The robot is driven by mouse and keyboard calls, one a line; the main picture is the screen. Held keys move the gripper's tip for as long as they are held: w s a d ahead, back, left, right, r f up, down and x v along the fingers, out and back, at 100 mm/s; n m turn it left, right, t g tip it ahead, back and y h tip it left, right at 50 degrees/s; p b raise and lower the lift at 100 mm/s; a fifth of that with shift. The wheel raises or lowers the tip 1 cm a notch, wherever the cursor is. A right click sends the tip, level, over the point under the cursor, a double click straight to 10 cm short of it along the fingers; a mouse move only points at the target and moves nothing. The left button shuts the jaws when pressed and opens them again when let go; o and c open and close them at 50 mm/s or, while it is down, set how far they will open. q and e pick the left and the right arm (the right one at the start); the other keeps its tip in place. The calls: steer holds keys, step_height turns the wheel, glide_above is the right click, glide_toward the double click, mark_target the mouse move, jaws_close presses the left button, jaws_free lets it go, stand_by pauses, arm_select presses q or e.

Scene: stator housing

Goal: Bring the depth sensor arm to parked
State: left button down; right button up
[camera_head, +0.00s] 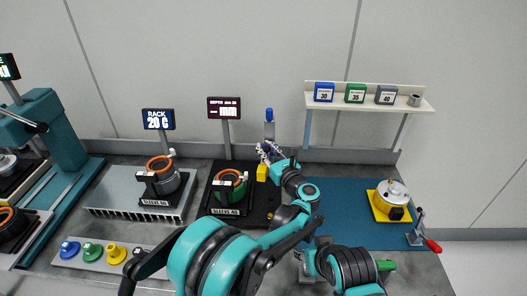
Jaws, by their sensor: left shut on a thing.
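The depth station is a black plate (245,229) under a dark sign reading DEPTH (224,108). A green-sleeved stator housing (229,184) sits on it, labelled SLEEVE. The depth sensor arm, with a blue-topped upright (269,117) and a yellow block (262,173), stands at the plate's back right. My left gripper (266,152) reaches it from the right and is shut on it between the blue top and the yellow block. The fingers are small and partly hide the grasped part. My right gripper does not show; arm links cover the front middle.
A RACK sign (158,119) stands behind a grey rack (114,203) with another housing (163,174). A teal press (57,130) stands left. Coloured knobs (92,252) line the front left. A blue mat (345,210) has free room; a yellow fixture (390,207) and red-handled clamp (431,245) stand right.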

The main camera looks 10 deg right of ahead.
arm_select(q)
steer(key=shift+s+d+n+g+y, duration=0.1)
steer(key=shift+d+n+g+y, duration=0.2)
steer(key=shift+n+y, duration=0.25)
steer(key=shift+s+d+n+g+y, duration=0.1)
steer(key=shift+d+n+g+y, duration=0.2)
steer(key=shift+y, duration=0.45)
steer(key=c, duration=1.3)
jaws_free()
steer(key=shift+r, duration=0.1)
step_height(320, 180, up, 10)
steer(key=shift+f, duration=0.1)
